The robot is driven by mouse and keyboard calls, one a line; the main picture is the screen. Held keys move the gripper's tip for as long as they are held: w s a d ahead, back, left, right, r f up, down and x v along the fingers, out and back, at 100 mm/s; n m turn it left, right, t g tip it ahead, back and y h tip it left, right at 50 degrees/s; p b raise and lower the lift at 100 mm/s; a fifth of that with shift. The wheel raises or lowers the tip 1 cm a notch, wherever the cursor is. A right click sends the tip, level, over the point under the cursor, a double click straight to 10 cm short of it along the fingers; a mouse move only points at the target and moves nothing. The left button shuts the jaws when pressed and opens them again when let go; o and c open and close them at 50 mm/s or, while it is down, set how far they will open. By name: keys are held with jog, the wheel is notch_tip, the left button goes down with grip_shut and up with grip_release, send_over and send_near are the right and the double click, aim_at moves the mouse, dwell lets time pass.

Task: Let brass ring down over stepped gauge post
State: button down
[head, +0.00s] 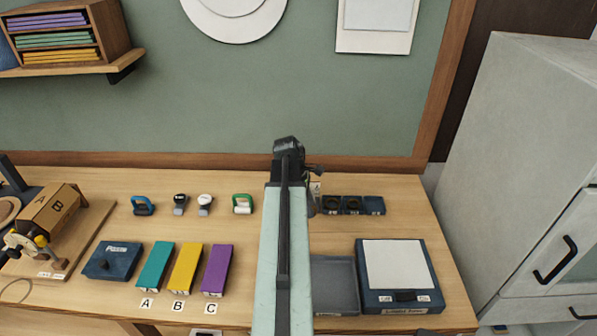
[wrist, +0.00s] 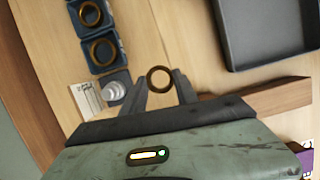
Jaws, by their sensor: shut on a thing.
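In the wrist view my gripper (wrist: 162,84) is shut on a small brass ring (wrist: 160,79), held between the fingertips with its hole showing. The pale grey stepped gauge post (wrist: 113,91) stands just left of the left finger in that view. The ring is to the side of the post in the picture and not around it; its height above the table is hard to tell. In the head view my arm hides the fingertips, the ring and the post.
Blue trays (head: 352,205) stand beside my arm; two hold brass rings, which also show in the wrist view (wrist: 102,50). A paper card (wrist: 87,98) lies by the post. A grey tray (head: 335,286) and a white-topped blue box (head: 397,266) are at front right.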

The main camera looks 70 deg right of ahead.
jog(key=w+d+r+n+h+p, duration=0.1)
jog(key=w+d+r+n+p, duration=0.15)
jog(key=d, duration=0.25)
jog(key=w+d+r+n+p, duration=0.1)
jog(key=d+r+n+p, duration=0.2)
jog(key=d, duration=0.2)
jog(key=shift+t, duration=0.4)
notch_tip(320, 180, down, 7)
jog(key=b, duration=0.6)
jog(key=shift+w+a+r+b, duration=0.1)
jog(key=shift+w+r+b, duration=0.1)
jog(key=shift+b, duration=0.1)
jog(key=shift+f+b, duration=0.75)
jog(key=shift+b, duration=0.05)
dwell(0.8)
jog(key=shift+c, duration=1.9)
grip_release()
jog(key=shift+r, duration=0.15)
